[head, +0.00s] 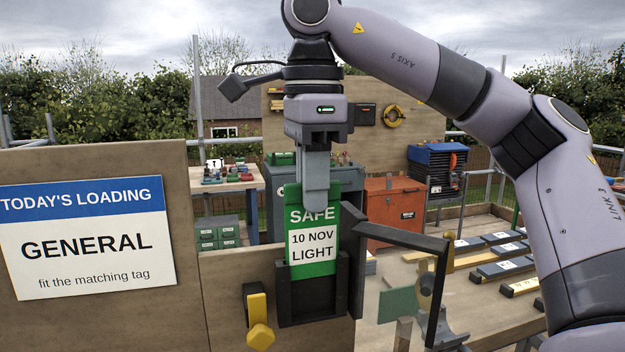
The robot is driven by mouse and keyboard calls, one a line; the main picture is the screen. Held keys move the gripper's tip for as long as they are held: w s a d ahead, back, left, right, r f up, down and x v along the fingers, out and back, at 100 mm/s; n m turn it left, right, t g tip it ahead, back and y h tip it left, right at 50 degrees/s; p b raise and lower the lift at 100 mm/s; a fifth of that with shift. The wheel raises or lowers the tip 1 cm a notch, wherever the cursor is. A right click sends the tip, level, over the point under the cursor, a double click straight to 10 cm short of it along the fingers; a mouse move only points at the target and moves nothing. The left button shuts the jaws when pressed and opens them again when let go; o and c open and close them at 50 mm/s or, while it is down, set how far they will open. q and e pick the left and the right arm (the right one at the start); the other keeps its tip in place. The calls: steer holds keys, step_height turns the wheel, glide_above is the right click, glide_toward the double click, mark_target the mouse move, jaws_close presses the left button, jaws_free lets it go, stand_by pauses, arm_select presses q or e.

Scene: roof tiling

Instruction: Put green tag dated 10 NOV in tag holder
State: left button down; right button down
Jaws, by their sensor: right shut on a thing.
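The green tag (312,268) reads SAFE, 10 NOV, LIGHT on green and white bands. It is upright in the middle of the head view. My right gripper (316,195) points down and is shut on the tag's top edge. The black tag holder (312,304) is fixed to a wooden board, with a rail at each side. The tag's lower end is between the rails, with dark holder showing below it. I cannot tell whether it is seated in the holder. My left gripper is not in view.
A sign (88,240) on the left board reads TODAY'S LOADING, GENERAL, fit the matching tag. A yellow latch (258,322) is left of the holder. A black bracket arm (400,236) juts out at its right. A red chest (393,210) and workbench stand behind.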

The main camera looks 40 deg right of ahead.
steer(key=shift+f+b, duration=1.8)
steer(key=shift+f, duration=1.05)
steer(key=c, duration=1)
jaws_free()
steer(key=shift+c, duration=0.2)
step_height(320, 180, up, 7)
steer(key=p, duration=0.4)
steer(key=shift+s, duration=0.1)
